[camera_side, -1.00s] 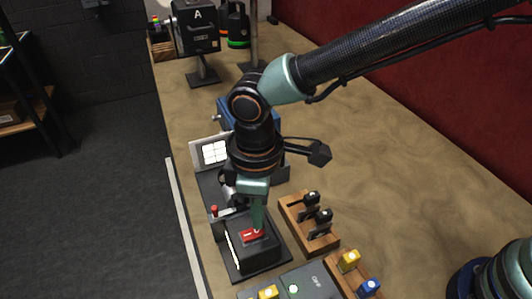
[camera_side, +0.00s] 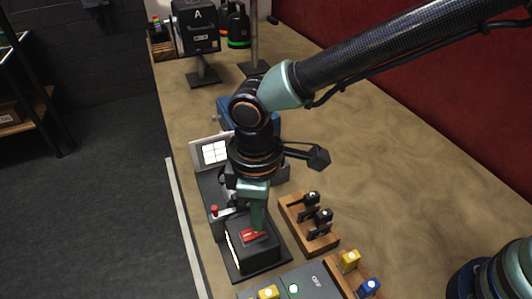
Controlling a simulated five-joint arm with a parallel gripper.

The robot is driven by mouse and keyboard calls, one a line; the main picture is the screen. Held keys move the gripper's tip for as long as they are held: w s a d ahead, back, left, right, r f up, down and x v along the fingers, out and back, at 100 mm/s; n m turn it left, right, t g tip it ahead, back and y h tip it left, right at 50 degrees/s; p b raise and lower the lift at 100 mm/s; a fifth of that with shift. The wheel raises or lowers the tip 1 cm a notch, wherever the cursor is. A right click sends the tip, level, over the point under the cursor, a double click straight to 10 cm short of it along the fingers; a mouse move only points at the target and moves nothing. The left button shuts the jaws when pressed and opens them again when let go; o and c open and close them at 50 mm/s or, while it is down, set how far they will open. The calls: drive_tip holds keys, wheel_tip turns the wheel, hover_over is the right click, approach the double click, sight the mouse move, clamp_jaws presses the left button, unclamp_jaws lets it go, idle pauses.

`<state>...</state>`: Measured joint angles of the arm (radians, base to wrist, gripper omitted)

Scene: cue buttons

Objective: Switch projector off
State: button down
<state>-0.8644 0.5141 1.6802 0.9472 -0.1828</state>
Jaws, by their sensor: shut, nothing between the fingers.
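The projector looks to be the dark unit (camera_side: 252,255) on a flat black base, with a red rocker switch (camera_side: 253,236) on its top and a lit strip along its left side. My gripper (camera_side: 257,228) points down with its tips at the red switch. Its fingers are shut and hold nothing. The tips hide part of the switch, and I cannot tell whether they touch it. A lit white screen with a grid (camera_side: 215,152) stands behind, left of my wrist.
A wooden tray with black pieces (camera_side: 310,222) lies right of the unit. A grey panel (camera_side: 310,283) with yellow buttons and a green light is in front. A wooden holder with yellow and blue pieces (camera_side: 352,275) is at front right.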

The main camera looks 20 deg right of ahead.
drive_tip(key=shift+f, duration=0.6)
idle(0.3)
drive_tip(key=shift+r, duration=3.55)
drive_tip(key=shift+w+d+r, duration=0.1)
drive_tip(key=shift+d, duration=0.05)
drive_tip(key=w+d+r+m+t+y, duration=0.1)
drive_tip(key=w+d+r+m, duration=0.3)
drive_tip(key=d, duration=0.6)
drive_tip(key=s+d+r+m+t, duration=0.1)
drive_tip(key=d+m, duration=0.1)
drive_tip(key=d, duration=0.6)
drive_tip(key=s+d+r+m+t, duration=0.2)
drive_tip(key=d+m, duration=0.1)
drive_tip(key=d, duration=0.5)
drive_tip(key=s+d+r+m+t+h, duration=0.1)
drive_tip(key=d+m, duration=0.2)
drive_tip(key=d, duration=0.4)
drive_tip(key=shift+s+d+r+t, duration=0.15)
drive_tip(key=shift+s+d+t, duration=0.15)
drive_tip(key=shift+s+d, duration=0.1)
